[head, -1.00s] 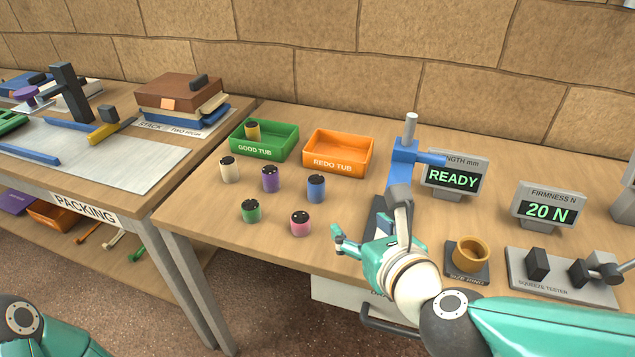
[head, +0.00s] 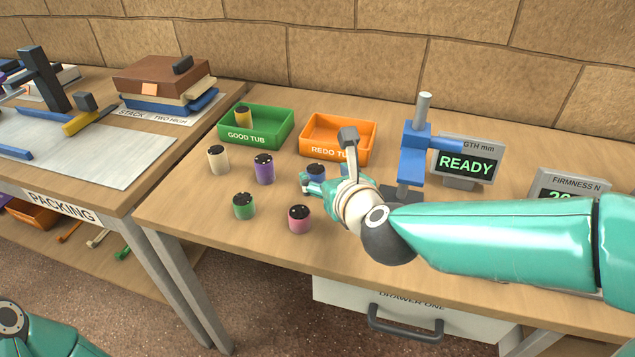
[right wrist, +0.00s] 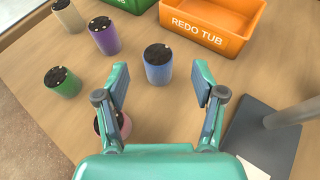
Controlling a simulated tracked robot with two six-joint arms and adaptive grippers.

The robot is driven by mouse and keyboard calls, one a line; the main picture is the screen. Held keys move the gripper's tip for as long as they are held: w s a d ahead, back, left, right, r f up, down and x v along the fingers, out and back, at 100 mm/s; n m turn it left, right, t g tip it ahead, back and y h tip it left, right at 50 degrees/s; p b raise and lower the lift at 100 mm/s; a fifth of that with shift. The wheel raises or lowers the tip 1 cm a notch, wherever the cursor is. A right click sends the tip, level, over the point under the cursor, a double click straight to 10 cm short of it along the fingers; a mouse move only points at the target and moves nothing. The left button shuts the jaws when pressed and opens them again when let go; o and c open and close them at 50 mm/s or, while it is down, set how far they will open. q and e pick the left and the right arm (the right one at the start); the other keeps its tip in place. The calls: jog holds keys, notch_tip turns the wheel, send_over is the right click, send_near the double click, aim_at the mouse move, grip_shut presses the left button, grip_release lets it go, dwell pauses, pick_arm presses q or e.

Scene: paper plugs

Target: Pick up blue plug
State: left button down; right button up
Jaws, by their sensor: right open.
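The blue plug (head: 316,171) stands upright on the table, with a dark speckled top. In the head view my right gripper partly covers it. In the right wrist view the blue plug (right wrist: 158,68) stands ahead of and between the open fingers. My right gripper (head: 312,188) is open and empty, close on the near side of the plug; its two fingers (right wrist: 160,84) are spread wider than the plug. My left gripper is not in view.
A pink plug (head: 299,220), green plug (head: 244,207), purple plug (head: 264,170) and cream plug (head: 218,161) stand nearby. The orange redo tub (head: 313,152) and green good tub (head: 283,142) are behind. The blue gauge stand (head: 414,160) is to the right.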

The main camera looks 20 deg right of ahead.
aim_at(318, 173)
jog(key=shift+f+b+x, duration=0.15)
jog(key=shift+b+x, duration=0.05)
jog(key=shift+x, duration=1.2)
jog(key=shift+f+b+x, duration=0.15)
jog(key=shift+x, duration=1.25)
jog(key=shift+s+a, duration=0.1)
jog(key=shift+s, duration=0.1)
jog(key=c, duration=1.1)
